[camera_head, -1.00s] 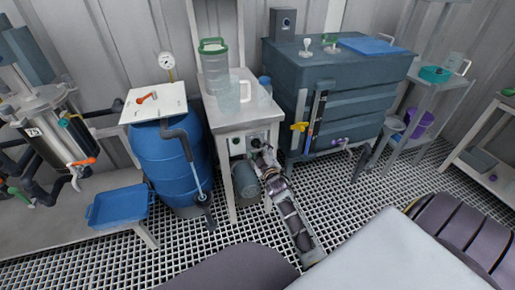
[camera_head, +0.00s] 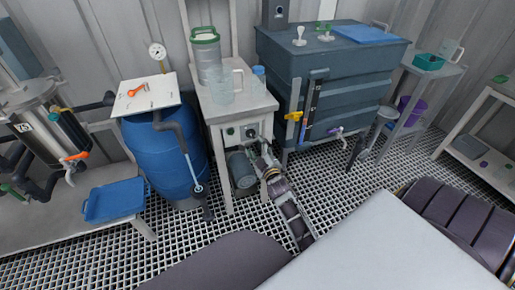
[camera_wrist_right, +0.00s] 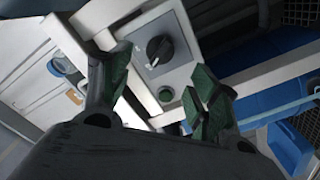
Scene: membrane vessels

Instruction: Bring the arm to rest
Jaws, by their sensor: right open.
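My right arm (camera_head: 292,218) reaches up from the bottom middle of the head view to the front of a small white table. Its gripper (camera_head: 257,150) is just in front of a grey control panel (camera_head: 234,134) under the tabletop. In the right wrist view the gripper (camera_wrist_right: 163,88) is open, its green-padded fingers apart with nothing between them. I cannot tell the exact gap to the panel. My left gripper is not in view.
A blue barrel (camera_head: 168,155) stands left of the table, and a dark tank (camera_head: 340,85) with valves stands to its right. A clear jug (camera_head: 222,90) and a green-lidded canister (camera_head: 206,56) are on the table. Grated floor (camera_head: 345,180) is open in front of the tank.

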